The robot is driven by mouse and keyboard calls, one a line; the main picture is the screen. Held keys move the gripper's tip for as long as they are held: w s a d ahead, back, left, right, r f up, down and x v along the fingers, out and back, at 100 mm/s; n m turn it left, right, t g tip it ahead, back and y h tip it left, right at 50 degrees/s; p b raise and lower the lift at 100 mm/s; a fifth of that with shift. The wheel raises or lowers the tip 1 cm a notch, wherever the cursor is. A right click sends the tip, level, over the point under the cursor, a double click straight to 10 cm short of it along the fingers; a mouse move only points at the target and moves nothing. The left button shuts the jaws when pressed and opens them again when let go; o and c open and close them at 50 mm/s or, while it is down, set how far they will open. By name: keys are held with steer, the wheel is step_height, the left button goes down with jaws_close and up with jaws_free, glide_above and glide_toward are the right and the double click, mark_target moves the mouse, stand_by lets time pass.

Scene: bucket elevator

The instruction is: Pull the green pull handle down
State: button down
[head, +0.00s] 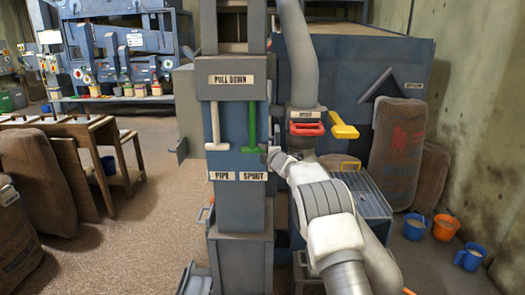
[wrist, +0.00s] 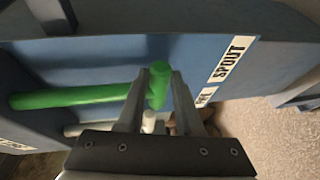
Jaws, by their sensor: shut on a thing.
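The green pull handle (head: 251,125) hangs on the blue panel of the grey elevator column, under a "PULL DOWN" label and above the "SPOUT" label. It is a rod with a crossbar at its lower end. In the head view my gripper (head: 268,152) is at that lower end, from the right. In the wrist view the green handle (wrist: 80,96) runs in from the left, and its crossbar (wrist: 159,85) lies between the two fingers of my gripper (wrist: 158,98). The fingers are shut on the crossbar.
A white pull handle (head: 214,125) hangs left of the green one, above the "PIPE" label. Right of the column are a grey pipe (head: 298,60), a red handle (head: 307,129) and a yellow handle (head: 343,131). Sacks (head: 398,150) and buckets (head: 445,227) stand at the right wall.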

step_height(320, 180, down, 5)
steer(key=b, duration=0.3)
steer(key=shift+f, duration=0.1)
steer(key=c, duration=0.6)
jaws_free()
steer(key=b+v, duration=0.2)
steer(key=v, duration=1.5)
steer(key=shift+s+d+r, duration=0.15)
steer(key=shift+r, duration=0.05)
